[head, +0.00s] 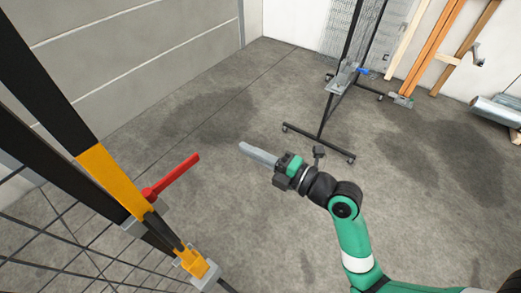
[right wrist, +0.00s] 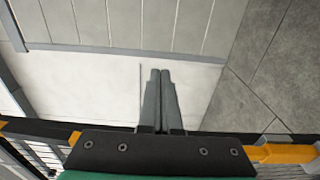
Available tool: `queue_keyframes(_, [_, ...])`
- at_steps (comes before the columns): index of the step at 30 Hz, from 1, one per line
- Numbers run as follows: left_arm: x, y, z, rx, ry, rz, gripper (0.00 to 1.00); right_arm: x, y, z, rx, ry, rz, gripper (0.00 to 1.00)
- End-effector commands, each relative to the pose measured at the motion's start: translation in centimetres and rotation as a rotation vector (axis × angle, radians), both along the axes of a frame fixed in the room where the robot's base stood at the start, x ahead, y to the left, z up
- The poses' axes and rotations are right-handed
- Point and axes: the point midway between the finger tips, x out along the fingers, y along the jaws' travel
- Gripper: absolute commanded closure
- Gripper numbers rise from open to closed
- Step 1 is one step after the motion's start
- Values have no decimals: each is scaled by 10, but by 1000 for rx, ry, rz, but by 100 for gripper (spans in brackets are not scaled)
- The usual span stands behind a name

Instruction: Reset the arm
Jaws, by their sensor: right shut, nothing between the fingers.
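My right arm, green and black, reaches in from the lower right of the head view. Its right gripper (head: 258,154) points left over bare floor, with its grey fingers together and nothing between them. In the right wrist view the two fingers of the right gripper (right wrist: 160,75) lie side by side against the pale wall behind. My left gripper is in neither view.
A red handle (head: 172,177) sticks out from a black and yellow post (head: 112,180) with mesh fencing, left of the gripper. A wheeled black rack (head: 325,115) stands farther back. Planks (head: 432,45) lean on the wall. The concrete floor (head: 230,240) between is open.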

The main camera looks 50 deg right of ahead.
Motion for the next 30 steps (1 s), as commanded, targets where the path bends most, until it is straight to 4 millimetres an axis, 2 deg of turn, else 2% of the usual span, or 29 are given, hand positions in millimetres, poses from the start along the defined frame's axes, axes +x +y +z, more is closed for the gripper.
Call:
queue_keyframes(2, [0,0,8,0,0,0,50,-3,-14,4,1,2,-4,100])
queue_keyframes(6, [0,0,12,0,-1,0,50,-5,-23,2,1,-1,-1,100])
queue_keyframes(25, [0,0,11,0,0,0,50,-5,-23,2,1,-2,2,100])
queue_keyframes(28, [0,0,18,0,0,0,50,-1,-11,14,-6,-15,33,100])
queue_keyframes(30, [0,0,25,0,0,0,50,8,6,41,-25,-53,76,100])
